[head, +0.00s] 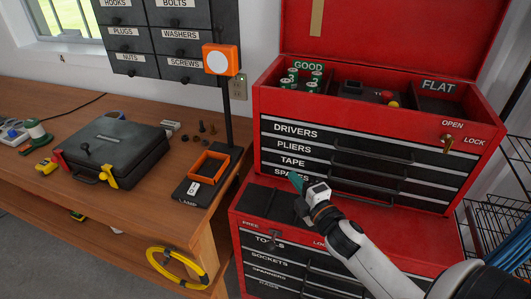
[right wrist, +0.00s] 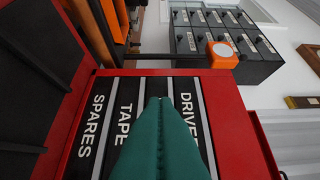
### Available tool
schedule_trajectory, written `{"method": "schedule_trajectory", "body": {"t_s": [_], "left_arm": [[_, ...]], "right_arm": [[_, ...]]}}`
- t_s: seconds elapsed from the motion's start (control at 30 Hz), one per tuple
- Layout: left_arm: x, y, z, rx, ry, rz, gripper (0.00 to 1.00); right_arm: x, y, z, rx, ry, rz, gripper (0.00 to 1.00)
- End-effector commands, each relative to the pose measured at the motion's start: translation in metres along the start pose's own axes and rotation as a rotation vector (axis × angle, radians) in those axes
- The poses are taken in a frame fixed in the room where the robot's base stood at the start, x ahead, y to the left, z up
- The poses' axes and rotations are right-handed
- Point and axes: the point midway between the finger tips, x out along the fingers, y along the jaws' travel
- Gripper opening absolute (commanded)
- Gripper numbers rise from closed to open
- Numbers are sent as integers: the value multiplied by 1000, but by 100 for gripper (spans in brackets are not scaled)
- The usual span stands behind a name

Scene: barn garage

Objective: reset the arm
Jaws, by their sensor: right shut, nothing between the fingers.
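My right arm comes in from the lower right in the head view. Its gripper (head: 296,181), with teal fingers, is in front of the red tool chest (head: 262,108), near the left ends of the drawers labelled TAPE and SPARES. In the right wrist view the teal fingers (right wrist: 158,102) are together and empty, pointing toward the labelled drawer fronts (right wrist: 130,92). I cannot tell if the fingertips touch the chest. The gripper hides part of the SPARES label in the head view. My left gripper is not in view.
The chest's open top holds green cans (head: 313,80) under GOOD. A key (head: 447,139) sits by OPEN and LOCK. A wooden bench (head: 190,228) at left carries a black case (head: 110,150) and an orange frame (head: 208,167). A wire rack (head: 495,225) stands at right.

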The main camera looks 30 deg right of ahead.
Motion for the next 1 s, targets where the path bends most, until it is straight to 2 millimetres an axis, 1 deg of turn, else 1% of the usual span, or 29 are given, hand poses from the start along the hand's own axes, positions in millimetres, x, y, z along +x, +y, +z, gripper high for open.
{"method": "schedule_trajectory", "body": {"t_s": [0.17, 0.23, 0.27, 0.37, 0.47, 0.5, 0.6, 0.63, 0.7, 0.8, 1.0], "left_arm": [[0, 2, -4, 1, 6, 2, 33], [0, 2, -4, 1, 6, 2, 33], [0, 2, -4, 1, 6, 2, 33], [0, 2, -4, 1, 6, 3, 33], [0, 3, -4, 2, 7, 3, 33], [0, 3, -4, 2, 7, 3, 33], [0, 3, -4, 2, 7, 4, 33], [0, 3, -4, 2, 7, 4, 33], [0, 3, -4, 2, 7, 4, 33], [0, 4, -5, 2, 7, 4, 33], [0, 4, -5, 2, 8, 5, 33]], "right_arm": [[-2, 0, 0, 2, 2, 2, 0], [-4, 3, 1, 28, 14, 18, 0], [-5, 6, 1, 52, 25, 32, 0], [-18, 26, 6, 202, 96, 129, 0], [-45, 58, 18, 440, 215, 294, 0], [-59, 71, 25, 541, 270, 369, 0], [-95, 98, 45, 744, 396, 540, 0], [-105, 104, 51, 792, 429, 585, 0], [-126, 115, 64, 884, 498, 677, 0], [-155, 125, 81, 984, 585, 794, 0], [-206, 134, 111, 1125, 736, 995, 0]]}}
